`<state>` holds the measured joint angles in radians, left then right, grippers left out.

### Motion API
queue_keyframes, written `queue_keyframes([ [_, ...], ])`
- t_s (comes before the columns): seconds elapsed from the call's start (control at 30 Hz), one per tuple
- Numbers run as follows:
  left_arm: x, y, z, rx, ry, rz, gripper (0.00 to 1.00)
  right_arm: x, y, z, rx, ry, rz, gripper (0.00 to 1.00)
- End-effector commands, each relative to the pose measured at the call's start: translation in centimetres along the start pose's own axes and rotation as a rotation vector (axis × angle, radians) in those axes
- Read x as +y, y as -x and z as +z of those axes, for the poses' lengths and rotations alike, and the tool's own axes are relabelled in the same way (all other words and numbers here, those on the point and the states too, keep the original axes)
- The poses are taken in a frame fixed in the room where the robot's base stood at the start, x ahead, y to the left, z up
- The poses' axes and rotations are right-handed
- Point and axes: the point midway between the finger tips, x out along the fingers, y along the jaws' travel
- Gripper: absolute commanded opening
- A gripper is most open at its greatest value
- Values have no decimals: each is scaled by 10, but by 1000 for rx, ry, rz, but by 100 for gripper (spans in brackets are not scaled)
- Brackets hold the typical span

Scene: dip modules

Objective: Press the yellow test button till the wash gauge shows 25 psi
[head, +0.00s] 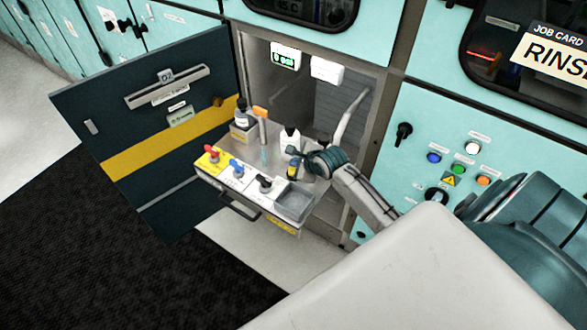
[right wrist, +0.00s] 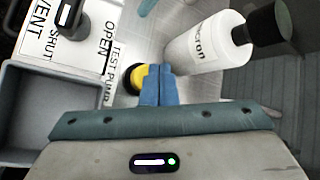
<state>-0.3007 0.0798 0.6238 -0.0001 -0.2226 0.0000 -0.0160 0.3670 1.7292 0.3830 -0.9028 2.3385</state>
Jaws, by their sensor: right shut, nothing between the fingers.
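The yellow test button (right wrist: 137,76) sits beside the "TEST PUMP" label on the pull-out panel in the right wrist view. My right gripper (right wrist: 158,72) is shut and empty, its blue fingertips right beside the button. I cannot tell whether they touch or press it. In the head view my right gripper (head: 299,164) is over the panel inside the open cabinet, and the button is partly hidden there. A small display with green digits (head: 285,57) hangs at the cabinet's top and seems to read 0 psi. My left gripper is not in view.
A white bottle with a black cap (right wrist: 206,45) stands close to the right fingers. The panel carries red (head: 213,152), blue (head: 236,166) and black (head: 265,183) valve handles and a grey tray (head: 294,203). The dark cabinet door (head: 150,185) stands open on the left.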

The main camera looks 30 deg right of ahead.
Motion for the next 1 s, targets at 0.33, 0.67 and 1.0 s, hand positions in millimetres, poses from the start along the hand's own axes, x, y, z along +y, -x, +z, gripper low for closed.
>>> queue_keyframes([
  [0.33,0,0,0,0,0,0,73,0,0,0,0,0,0,0],
  [0.67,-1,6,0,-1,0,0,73,2,-2,-1,1,-1,2,0],
  [1.0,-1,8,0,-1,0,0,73,4,-6,-4,0,0,0,0],
])
